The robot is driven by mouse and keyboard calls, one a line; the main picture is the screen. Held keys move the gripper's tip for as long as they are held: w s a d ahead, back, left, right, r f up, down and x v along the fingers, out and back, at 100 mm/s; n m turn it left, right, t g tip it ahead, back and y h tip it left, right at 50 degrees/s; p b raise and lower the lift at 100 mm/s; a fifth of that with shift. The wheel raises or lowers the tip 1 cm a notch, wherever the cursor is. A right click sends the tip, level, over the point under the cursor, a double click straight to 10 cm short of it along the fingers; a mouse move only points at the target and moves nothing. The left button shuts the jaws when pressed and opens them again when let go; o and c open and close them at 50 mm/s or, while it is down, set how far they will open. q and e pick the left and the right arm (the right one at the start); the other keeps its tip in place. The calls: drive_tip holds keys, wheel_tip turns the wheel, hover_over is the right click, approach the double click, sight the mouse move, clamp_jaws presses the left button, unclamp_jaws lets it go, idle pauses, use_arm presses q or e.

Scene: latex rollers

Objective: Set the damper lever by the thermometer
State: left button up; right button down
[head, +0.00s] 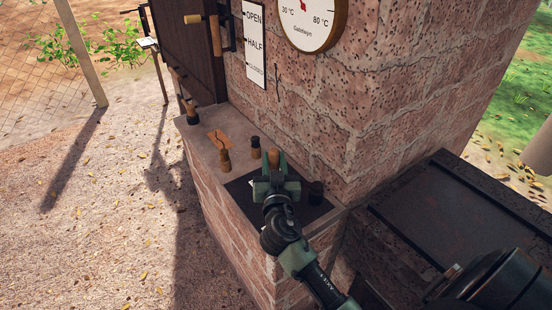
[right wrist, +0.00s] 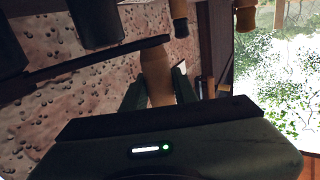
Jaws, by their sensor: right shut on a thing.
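The thermometer (head: 313,20) is a round white dial on the brick wall; 30 °C and 80 °C are readable, but its top is cut off. Left of it is a white sign (head: 254,45) marked OPEN, HALF and a blurred lowest word. A dark lever with a wooden grip (head: 216,36) stands left of the sign, near OPEN to HALF height. My right gripper (head: 274,166) is over the ledge, well below the sign, shut on a wooden handle (head: 273,156). In the right wrist view this handle (right wrist: 157,76) sits between the fingers. My left gripper is out of view.
A dark-topped block (head: 440,215) stands to the right. Open ground lies left.

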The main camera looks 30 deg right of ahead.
idle(0.3)
drive_tip(key=c, duration=1.1)
unclamp_jaws()
drive_tip(key=shift+s, duration=0.15)
drive_tip(key=shift+s+a+f, duration=0.15)
drive_tip(key=shift+s+a, duration=0.1)
drive_tip(key=shift+s, duration=0.05)
drive_tip(key=b+v, duration=0.2)
drive_tip(key=v, duration=0.3)
drive_tip(key=shift+s+a, duration=0.1)
drive_tip(key=shift+s, duration=0.2)
drive_tip(key=shift+s+a, duration=0.25)
drive_tip(key=shift+s, duration=0.35)
